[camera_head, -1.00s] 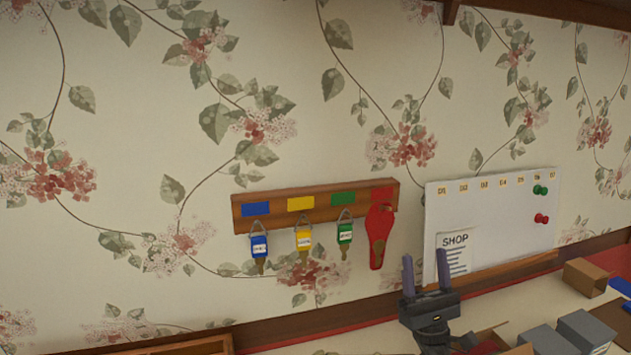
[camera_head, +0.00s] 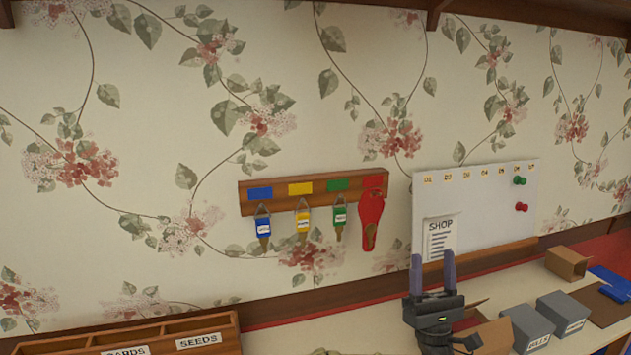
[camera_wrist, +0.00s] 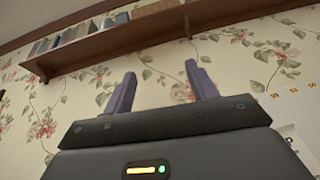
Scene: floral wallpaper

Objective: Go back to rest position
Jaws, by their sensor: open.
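My gripper (camera_head: 433,272) is open and empty, pointing up in front of the lower left part of a white board (camera_head: 478,210). In the wrist view the two fingers of my gripper (camera_wrist: 160,90) stand apart with only wallpaper between them. A wooden key rack (camera_head: 315,190) hangs on the wall to the left of my gripper. Blue (camera_head: 262,226), yellow (camera_head: 303,223) and green (camera_head: 340,216) tagged keys hang under their matching colour labels. A red key tag (camera_head: 371,220) hangs under the red label at the right end.
A table (camera_head: 320,335) runs along the wall below. It holds a compartment tray (camera_head: 225,340) at left, and grey boxes (camera_head: 530,325) and a cardboard box (camera_head: 567,263) at right. A wooden shelf (camera_wrist: 130,35) with books is above in the wrist view.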

